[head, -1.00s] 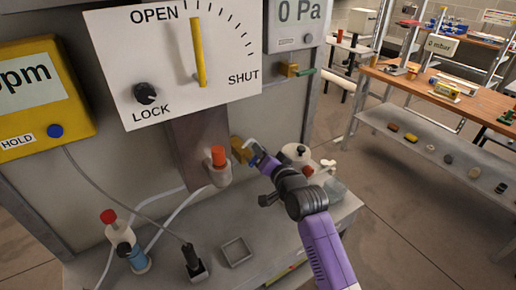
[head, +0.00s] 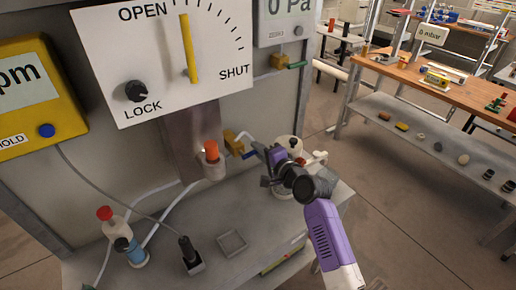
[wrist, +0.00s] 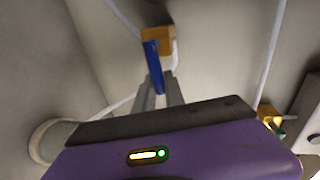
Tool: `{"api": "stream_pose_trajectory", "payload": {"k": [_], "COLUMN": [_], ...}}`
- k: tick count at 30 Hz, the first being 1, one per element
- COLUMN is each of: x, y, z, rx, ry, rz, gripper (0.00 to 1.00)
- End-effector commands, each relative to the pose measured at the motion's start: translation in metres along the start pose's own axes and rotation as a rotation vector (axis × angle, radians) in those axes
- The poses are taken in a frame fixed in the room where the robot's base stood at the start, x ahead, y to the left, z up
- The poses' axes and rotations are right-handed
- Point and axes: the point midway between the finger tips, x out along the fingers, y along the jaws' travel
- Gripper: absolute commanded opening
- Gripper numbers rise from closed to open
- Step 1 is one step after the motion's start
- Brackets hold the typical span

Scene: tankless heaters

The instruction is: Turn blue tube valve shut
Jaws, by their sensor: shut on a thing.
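The blue tube valve has a brass body (head: 231,140) on the cabinet front, right of the orange-capped fitting, with a blue handle (head: 249,154) pointing right and slightly down. In the wrist view the brass body (wrist: 158,42) is at top centre, with the blue handle (wrist: 153,66) running down from it to my fingers. My gripper (wrist: 161,92) is shut on the handle's outer end. In the head view my gripper (head: 262,155) is at the handle's right end, and its fingertips are hard to make out. A white tube runs from the valve.
An orange-capped fitting (head: 211,152) projects just left of the valve. A white pot (head: 289,145) stands close behind my gripper. A small grey tray (head: 232,242) lies on the ledge. A green-handled valve (head: 296,65) is higher up. The dial panel (head: 165,60) overhangs above.

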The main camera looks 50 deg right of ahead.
Motion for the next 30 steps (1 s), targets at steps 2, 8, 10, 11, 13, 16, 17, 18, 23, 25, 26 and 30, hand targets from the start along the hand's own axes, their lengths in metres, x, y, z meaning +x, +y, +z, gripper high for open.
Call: {"api": "stream_pose_trajectory", "payload": {"k": [2, 8, 10, 11, 13, 16, 17, 18, 23, 25, 26, 30], "x": [0.0000, 0.0003, 0.0003, 0.0003, 0.0003, 0.0003, 0.0003, 0.0003, 0.0003, 0.0003, 0.0003, 0.0002], "y": [0.0016, 0.0029, 0.0030, 0.0030, 0.0030, 0.0031, 0.0031, 0.0031, 0.0029, 0.0028, 0.0027, 0.0025], "z": [-0.0005, -0.0005, -0.0005, -0.0005, -0.0005, -0.0005, -0.0006, -0.0006, -0.0004, -0.0003, -0.0003, -0.0001], "rx": [0.019, 0.039, 0.040, 0.040, 0.040, 0.039, 0.039, 0.039, 0.039, 0.039, 0.039, 0.038], "ry": [-0.003, -0.007, -0.007, -0.007, -0.007, -0.007, -0.007, -0.007, -0.007, -0.007, -0.007, -0.007], "rz": [0.001, 0.002, 0.002, 0.002, 0.002, 0.002, 0.002, 0.002, 0.001, 0.001, 0.001, 0.001], "gripper": [0.00, 0.00, 0.00, 0.00, 0.00, 0.00, 0.00, 0.00, 0.36, 0.36, 0.36, 0.36]}}
